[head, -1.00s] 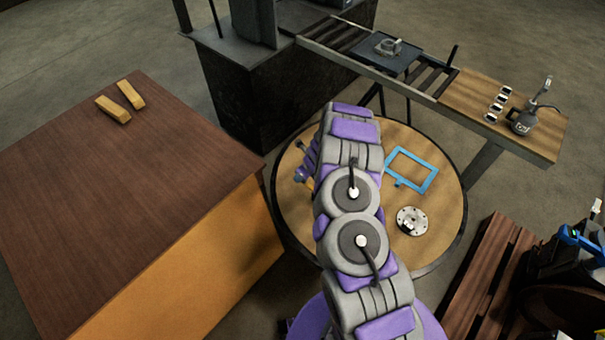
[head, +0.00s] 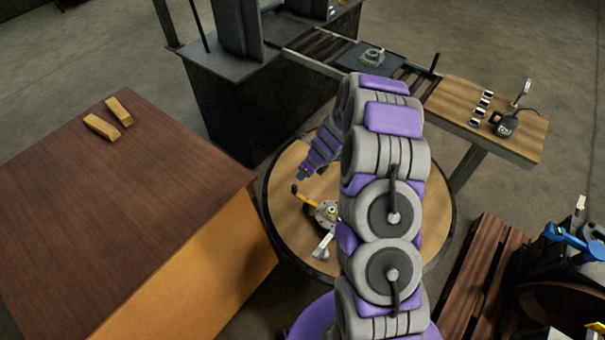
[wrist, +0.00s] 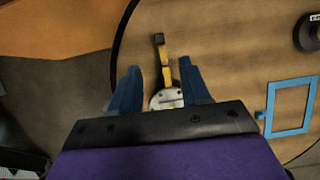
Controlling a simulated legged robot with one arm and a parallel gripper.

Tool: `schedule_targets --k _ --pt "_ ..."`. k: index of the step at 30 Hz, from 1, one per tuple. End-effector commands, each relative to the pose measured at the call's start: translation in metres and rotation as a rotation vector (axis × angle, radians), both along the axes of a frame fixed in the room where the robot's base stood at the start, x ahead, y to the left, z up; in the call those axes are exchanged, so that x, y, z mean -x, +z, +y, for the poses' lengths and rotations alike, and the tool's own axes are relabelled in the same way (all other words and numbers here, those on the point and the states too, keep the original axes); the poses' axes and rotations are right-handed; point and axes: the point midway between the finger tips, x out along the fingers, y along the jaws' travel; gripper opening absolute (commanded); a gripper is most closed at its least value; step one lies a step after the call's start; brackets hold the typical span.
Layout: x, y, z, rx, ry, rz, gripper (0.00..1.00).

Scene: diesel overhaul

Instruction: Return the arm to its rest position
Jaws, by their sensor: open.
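My purple-and-grey arm rises through the middle of the head view, bent over the round wooden table (head: 285,215). My gripper (wrist: 159,64) shows two blue fingers spread apart in the wrist view, with nothing clamped between them. Its end (head: 303,174) shows small above the table's left part in the head view. A yellow-handled tool (wrist: 166,64) with a round grey metal head (wrist: 167,99) lies beyond the fingers, lined up with the gap. In the head view the same yellow handle (head: 300,193) is close to the gripper. My arm hides the table's middle.
A blue frame (wrist: 291,104) lies on the round table. A brown-topped cabinet (head: 110,200) with two yellow blocks (head: 110,119) stands left. A bench (head: 475,110) with a dark jug (head: 506,123) is at back right. A wooden pallet (head: 480,270) lies at right.

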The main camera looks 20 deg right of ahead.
Motion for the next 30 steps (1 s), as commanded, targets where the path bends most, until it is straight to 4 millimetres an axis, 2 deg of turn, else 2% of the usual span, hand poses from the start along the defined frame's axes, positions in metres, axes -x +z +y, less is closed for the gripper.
schedule_targets --k 6,23,26,30 --pt "0.004 0.012 -0.003 0.000 0.000 0.000 0.47" --pt "0.005 0.013 -0.002 0.000 0.007 0.000 0.47" --pt "0.007 0.021 0.006 0.001 0.059 -0.011 0.47" --pt "0.017 0.050 0.030 0.016 0.250 -0.050 0.47"
